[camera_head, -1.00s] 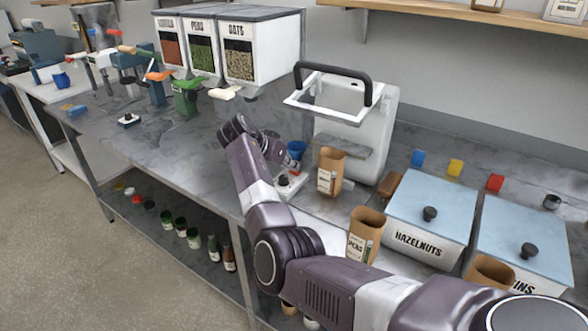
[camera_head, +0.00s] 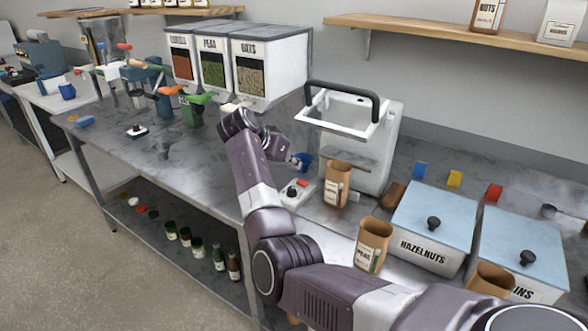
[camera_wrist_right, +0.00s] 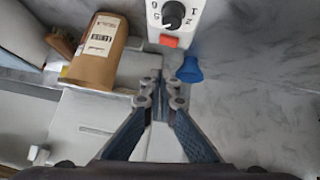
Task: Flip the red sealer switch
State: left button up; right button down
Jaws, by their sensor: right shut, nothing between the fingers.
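The white sealer control box (camera_head: 288,201) has a black dial and a red switch (camera_head: 302,183). The box also shows at the top of the right wrist view (camera_wrist_right: 154,18), with the red switch (camera_wrist_right: 169,42) at its near end, below the numbered dial (camera_wrist_right: 173,14). My right gripper (camera_head: 293,159) is shut and empty, above and behind the box. In the right wrist view its fingertips (camera_wrist_right: 160,84) are together, apart from the switch. My left gripper is not in view.
A small blue cup (camera_wrist_right: 188,69) sits close to the fingertips. A brown paper bag (camera_head: 337,184) stands right of the box, in front of the white sealer (camera_head: 384,150). Lidded bins (camera_head: 420,250) stand further right. The worktop to the left (camera_head: 170,150) has clear room.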

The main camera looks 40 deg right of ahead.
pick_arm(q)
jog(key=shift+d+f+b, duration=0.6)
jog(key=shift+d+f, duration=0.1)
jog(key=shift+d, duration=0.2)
pick_arm(e)
jog(key=s+a+r, duration=0.1)
jog(key=r, duration=0.1)
jog(key=s+a+r, duration=0.1)
jog(key=a+r, duration=0.1)
jog(key=shift+s, duration=0.2)
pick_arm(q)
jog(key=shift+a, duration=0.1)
